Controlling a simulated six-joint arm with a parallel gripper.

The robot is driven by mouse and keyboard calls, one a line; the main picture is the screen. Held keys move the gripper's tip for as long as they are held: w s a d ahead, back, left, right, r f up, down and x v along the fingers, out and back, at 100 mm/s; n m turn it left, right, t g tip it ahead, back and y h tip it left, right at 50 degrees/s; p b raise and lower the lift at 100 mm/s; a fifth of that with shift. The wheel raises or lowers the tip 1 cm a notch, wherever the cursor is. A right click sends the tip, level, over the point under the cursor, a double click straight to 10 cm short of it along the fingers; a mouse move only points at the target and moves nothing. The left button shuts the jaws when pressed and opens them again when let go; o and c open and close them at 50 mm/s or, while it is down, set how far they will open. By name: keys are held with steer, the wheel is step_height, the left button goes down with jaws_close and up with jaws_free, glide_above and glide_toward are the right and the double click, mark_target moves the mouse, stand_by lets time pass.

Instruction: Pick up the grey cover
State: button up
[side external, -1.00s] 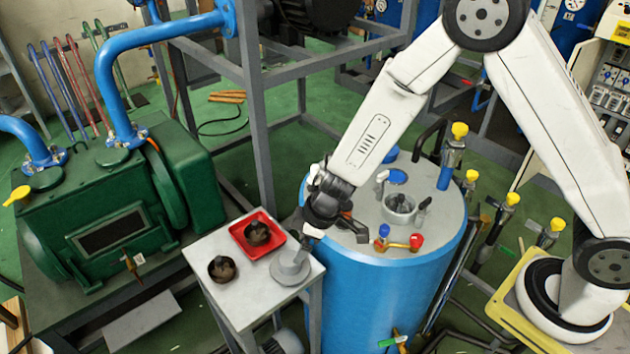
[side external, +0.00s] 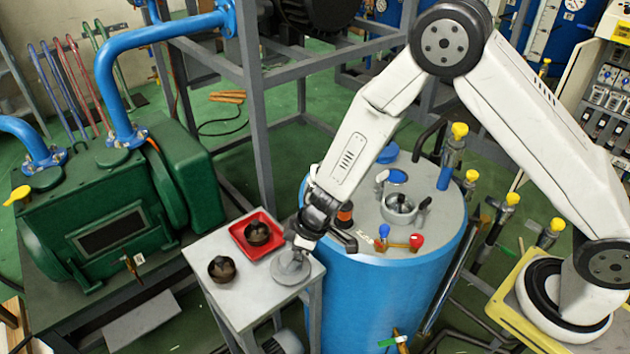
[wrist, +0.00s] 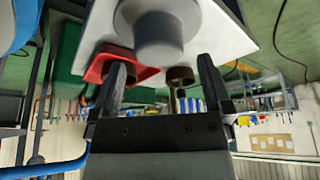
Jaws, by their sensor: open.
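The grey cover (side external: 291,270) sits on the white-topped small table (side external: 225,297), at its right corner. It is a round disc with a raised knob. In the wrist view the cover (wrist: 158,30) is at top centre, its knob lying ahead of and between the two dark fingers. My gripper (side external: 297,246) is just above the cover and hides part of its knob in the side view. My gripper (wrist: 162,68) is open, and nothing is held. I cannot tell whether a finger touches the knob.
A red tray (side external: 243,232) holding a dark brown bowl-like part (side external: 257,234) is beside the cover. A second brown part (side external: 222,269) stands on the table's left. A blue tank (side external: 345,300) with valves and fittings on its top stands close on the right.

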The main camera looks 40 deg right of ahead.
mark_target(289, 258)
steer(key=shift+x, duration=1.6)
steer(key=shift+w, duration=0.1)
jaws_close()
